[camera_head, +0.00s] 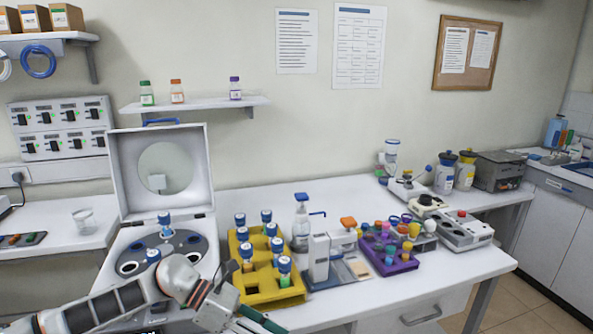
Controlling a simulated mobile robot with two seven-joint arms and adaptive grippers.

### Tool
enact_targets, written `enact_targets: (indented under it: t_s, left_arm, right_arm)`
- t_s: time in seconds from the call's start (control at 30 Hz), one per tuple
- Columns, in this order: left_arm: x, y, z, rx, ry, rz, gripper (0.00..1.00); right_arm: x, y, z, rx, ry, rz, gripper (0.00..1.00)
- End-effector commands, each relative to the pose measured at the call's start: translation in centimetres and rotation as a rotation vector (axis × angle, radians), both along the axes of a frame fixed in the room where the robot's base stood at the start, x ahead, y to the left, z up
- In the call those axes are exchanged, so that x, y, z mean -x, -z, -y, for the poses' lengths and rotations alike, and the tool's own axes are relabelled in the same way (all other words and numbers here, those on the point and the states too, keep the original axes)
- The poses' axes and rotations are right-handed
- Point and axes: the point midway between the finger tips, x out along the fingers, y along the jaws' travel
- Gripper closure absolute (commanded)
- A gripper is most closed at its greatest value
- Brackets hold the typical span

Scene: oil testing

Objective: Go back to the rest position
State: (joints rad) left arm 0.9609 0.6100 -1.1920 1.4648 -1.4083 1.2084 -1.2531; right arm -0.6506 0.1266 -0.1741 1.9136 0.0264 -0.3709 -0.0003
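My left arm comes in from the lower left across the front of the open centrifuge (203,272). My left gripper (252,322) is at the bottom edge, in front of the yellow rack (285,297). Its fingers are partly cut off by the frame, so I cannot tell whether it is open or shut. My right gripper is not in view. The yellow rack holds several blue-capped tubes (284,268), with some empty holes. Two blue-capped tubes (165,222) stand in the centrifuge rotor (187,250), whose front part is hidden by my arm.
The raised centrifuge lid (122,160) stands at the left. A white device (318,258), a pump bottle (300,222) and a purple rack (392,266) of coloured tubes are right of the yellow rack. The white table (450,264) is clear at front right.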

Motion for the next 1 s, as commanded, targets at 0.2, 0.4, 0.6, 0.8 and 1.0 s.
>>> enact_targets:
  t_s: [0.2, 0.4, 0.6, 0.8, 1.0]
  left_arm:
    - [3.0, -2.0, 7.3, 0.354, -0.232, -0.334, 0.67]
    - [2.6, -3.5, 8.7, 0.640, -0.498, -0.699, 0.67]
    - [0.9, -1.6, 5.7, 0.891, -0.800, -1.108, 0.67]
    - [0.9, 4.6, -0.5, 1.114, -1.131, -1.534, 0.67]
    - [5.1, 14.0, -8.1, 1.319, -1.494, -1.945, 0.67]
  right_arm:
    - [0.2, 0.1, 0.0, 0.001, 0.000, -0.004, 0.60]
    - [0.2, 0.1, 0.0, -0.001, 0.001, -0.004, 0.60]
    - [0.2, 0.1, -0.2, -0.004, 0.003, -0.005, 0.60]
    - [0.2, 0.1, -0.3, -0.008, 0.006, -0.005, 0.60]
    - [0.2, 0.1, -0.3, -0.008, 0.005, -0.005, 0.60]
